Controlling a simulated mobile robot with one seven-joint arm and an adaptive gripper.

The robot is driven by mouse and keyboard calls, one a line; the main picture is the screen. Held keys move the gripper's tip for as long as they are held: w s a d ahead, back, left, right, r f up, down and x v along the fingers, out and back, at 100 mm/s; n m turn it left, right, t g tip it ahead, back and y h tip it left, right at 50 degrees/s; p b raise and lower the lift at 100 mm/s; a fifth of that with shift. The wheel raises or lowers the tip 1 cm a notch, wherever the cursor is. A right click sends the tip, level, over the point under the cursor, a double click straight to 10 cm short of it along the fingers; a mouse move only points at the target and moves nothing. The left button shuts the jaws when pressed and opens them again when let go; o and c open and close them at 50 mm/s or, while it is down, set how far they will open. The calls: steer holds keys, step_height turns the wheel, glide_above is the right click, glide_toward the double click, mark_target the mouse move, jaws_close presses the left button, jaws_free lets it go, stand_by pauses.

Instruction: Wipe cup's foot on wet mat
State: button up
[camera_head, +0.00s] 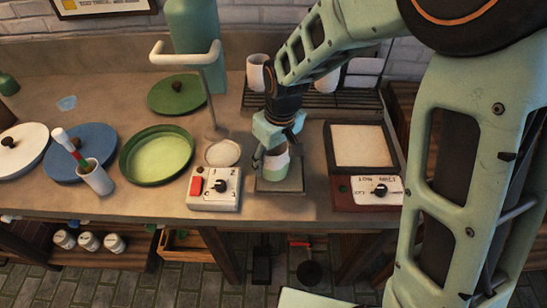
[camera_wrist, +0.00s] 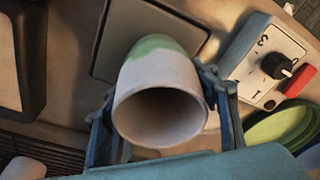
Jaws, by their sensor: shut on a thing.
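The cup (camera_head: 273,170) is white at the top and green toward its foot. It is held upright over the dark grey square mat (camera_head: 294,186) at the front of the table. My gripper (camera_head: 276,152) is above and around the cup, shut on its sides. In the wrist view the cup's open mouth (camera_wrist: 160,112) faces the camera, and its green foot end points at the mat (camera_wrist: 112,42). The foot's underside is hidden, so I cannot tell whether it touches the mat.
A control box with a red switch (camera_head: 214,187) stands left of the mat. A framed pale panel (camera_head: 361,146) with a dial box (camera_head: 366,192) is at the right. A green glaze pan (camera_head: 157,155) lies left. A rack with white cups (camera_head: 256,72) stands behind.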

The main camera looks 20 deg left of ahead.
steer(key=shift+d, duration=0.15)
steer(key=shift+w+d+f, duration=0.1)
steer(key=shift+w+d, duration=0.1)
steer(key=shift+d, duration=0.55)
steer(key=shift+w+d+f, duration=0.1)
steer(key=shift+w+d, duration=0.05)
steer(key=shift+d, duration=0.55)
steer(key=shift+s+a, duration=0.1)
steer(key=shift+a, duration=0.05)
steer(key=shift+s+a+r, duration=0.1)
steer(key=shift+s+a, duration=0.1)
steer(key=shift+a, duration=0.5)
steer(key=shift+s+a, duration=0.2)
steer(key=shift+a, duration=0.5)
steer(key=shift+r, duration=0.1)
step_height(320, 180, up, 8)
steer(key=p, duration=0.5)
steer(key=shift+w, duration=0.15)
